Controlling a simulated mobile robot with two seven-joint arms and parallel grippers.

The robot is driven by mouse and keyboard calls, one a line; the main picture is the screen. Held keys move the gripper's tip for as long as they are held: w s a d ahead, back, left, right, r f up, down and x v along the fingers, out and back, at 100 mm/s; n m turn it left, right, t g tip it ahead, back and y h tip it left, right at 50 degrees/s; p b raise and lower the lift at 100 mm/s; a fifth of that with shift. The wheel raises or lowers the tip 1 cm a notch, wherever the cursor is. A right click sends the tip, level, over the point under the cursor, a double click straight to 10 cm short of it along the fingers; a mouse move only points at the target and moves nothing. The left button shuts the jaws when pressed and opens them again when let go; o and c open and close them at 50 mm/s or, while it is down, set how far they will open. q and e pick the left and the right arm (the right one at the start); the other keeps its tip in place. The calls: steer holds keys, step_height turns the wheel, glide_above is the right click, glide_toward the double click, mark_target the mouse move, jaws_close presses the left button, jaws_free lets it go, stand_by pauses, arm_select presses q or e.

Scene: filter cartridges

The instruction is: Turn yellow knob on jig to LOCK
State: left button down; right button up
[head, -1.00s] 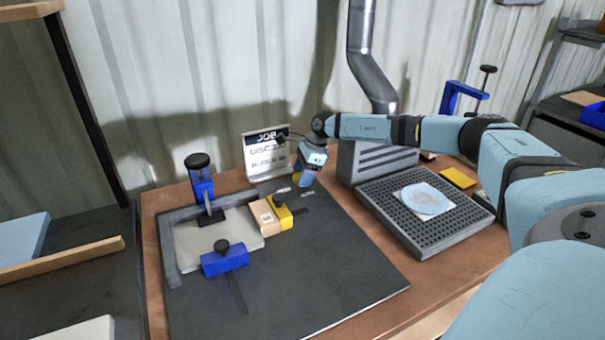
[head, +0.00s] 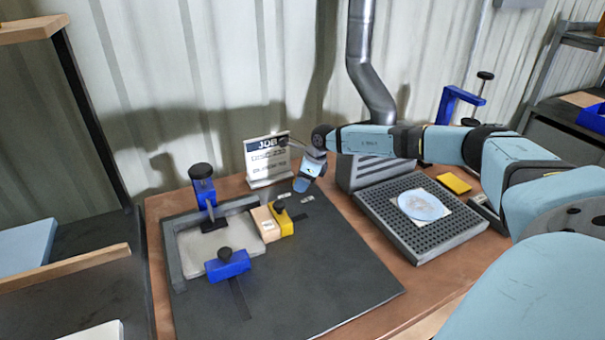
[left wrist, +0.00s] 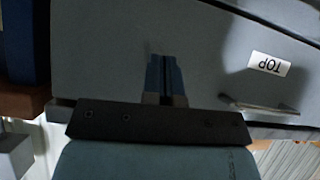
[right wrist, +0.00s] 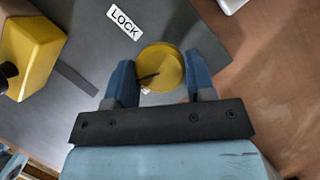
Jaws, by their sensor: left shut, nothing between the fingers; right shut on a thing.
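The round yellow knob (right wrist: 161,68) sits between the two blue fingers of my right gripper (right wrist: 160,84), which is shut on it. A dark pointer line on the knob runs toward its left side in the right wrist view. A small label below the knob is mostly hidden. In the head view my right gripper (head: 302,187) is at the far edge of the dark jig board (head: 335,270) and hides the knob. My left gripper (left wrist: 165,80) is shut and empty, facing a grey surface.
A yellow block (head: 284,223) with a dark knob and a beige block stand left of my right gripper. Two blue clamps (head: 228,265) flank the grey plate. A job sign (head: 268,158) stands behind. A perforated tray (head: 430,240) is at right. The front board is clear.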

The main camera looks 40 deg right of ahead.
steer(key=shift+a+r+m+h+p, duration=0.1)
steer(key=shift+r+m+h+p, duration=0.15)
steer(key=shift+m+p, duration=0.6)
steer(key=m+h+p, duration=0.1)
steer(key=m, duration=0.1)
steer(key=m+p, duration=0.1)
steer(key=m, duration=0.1)
steer(key=shift+f+t+h, duration=0.1)
steer(key=shift+t+h, duration=0.25)
steer(key=shift+t, duration=0.05)
steer(key=shift+a+m+h, duration=0.1)
steer(key=shift+m+h, duration=0.2)
steer(key=shift+m, duration=0.55)
steer(key=m+h, duration=0.1)
steer(key=m, duration=0.1)
steer(key=shift+f+m, duration=0.15)
steer(key=shift+m, duration=0.15)
arm_select(q)
steer(key=shift+s+a+r, duration=0.1)
steer(key=shift+s+r, duration=0.05)
steer(key=shift+r, duration=0.7)
steer(key=shift+s+r, duration=0.1)
steer(key=shift+r, duration=0.75)
arm_select(e)
steer(key=shift+m+h, duration=0.6)
steer(key=shift+m, duration=0.9)
arm_select(q)
steer(key=shift+f, duration=0.2)
arm_select(e)
steer(key=o, duration=0.9)
